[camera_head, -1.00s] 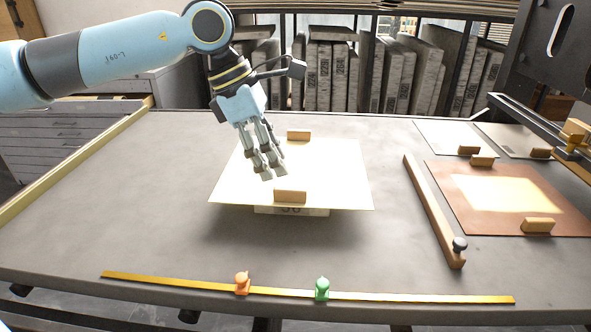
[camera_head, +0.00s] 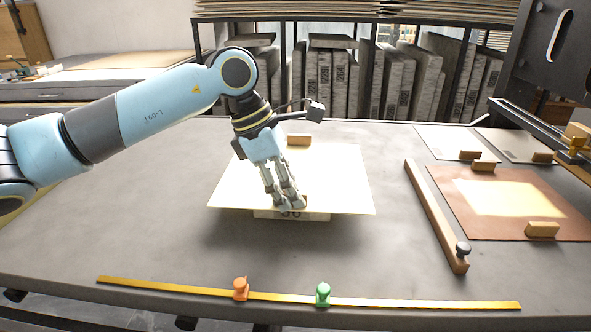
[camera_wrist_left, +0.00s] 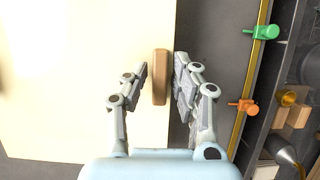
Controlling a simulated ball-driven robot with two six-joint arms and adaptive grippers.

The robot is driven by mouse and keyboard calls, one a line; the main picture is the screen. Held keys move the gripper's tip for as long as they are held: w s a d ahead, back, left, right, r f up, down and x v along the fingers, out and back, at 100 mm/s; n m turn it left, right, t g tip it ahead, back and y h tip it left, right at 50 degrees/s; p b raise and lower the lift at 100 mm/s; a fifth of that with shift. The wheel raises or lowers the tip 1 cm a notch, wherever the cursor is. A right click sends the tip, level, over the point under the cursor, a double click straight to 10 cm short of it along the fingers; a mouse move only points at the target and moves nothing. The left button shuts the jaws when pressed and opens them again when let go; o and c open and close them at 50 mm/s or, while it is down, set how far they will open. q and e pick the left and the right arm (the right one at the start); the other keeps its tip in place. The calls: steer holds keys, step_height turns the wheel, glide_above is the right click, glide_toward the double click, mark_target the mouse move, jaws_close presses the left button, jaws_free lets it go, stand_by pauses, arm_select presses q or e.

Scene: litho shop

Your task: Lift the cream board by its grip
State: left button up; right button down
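The cream board (camera_head: 335,180) lies flat on a low pale block (camera_head: 292,215) marked with a number, with its edges overhanging it. It has a wooden grip (camera_head: 299,140) near its back edge and another near its front edge. My left gripper (camera_head: 287,205) points down over the front grip and mostly hides it in the head view. In the left wrist view, the front grip (camera_wrist_left: 160,77) is between the fingers of my left gripper (camera_wrist_left: 161,72), with narrow gaps on both sides; the fingers are open. My right gripper is not in view.
A wooden bar with a dark knob (camera_head: 436,215) lies to the right. Beyond it are a brown board (camera_head: 450,205) and paler boards (camera_head: 440,137) with grips. A brass rule (camera_head: 400,304) with orange (camera_head: 241,289) and green (camera_head: 323,294) stops runs along the table's front edge.

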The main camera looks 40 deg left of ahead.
arm_select(q)
jaws_close()
steer(key=shift+r, duration=0.1)
